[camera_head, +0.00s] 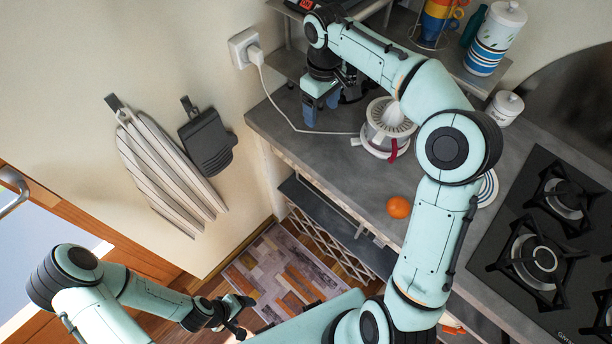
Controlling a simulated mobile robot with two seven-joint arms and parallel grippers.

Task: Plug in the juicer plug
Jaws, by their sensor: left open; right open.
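The juicer (375,142), white with a ribbed cone and a red part at its front, stands on the grey counter. Its white cord (290,119) runs left across the counter and up to the white plug (255,54). The plug sits at the white wall socket (239,45) and appears to be in it. My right gripper (321,106) is open and empty above the counter, between the socket and the juicer, apart from the plug. My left gripper (238,317) is open and empty, low over the floor, far from the counter.
An orange (398,207) lies near the counter's front edge. A gas hob (545,245) is at right. White canisters (506,107) and a metal shelf (462,75) stand at the back. A striped cloth (165,170) and dark mitt (207,142) hang on the left wall.

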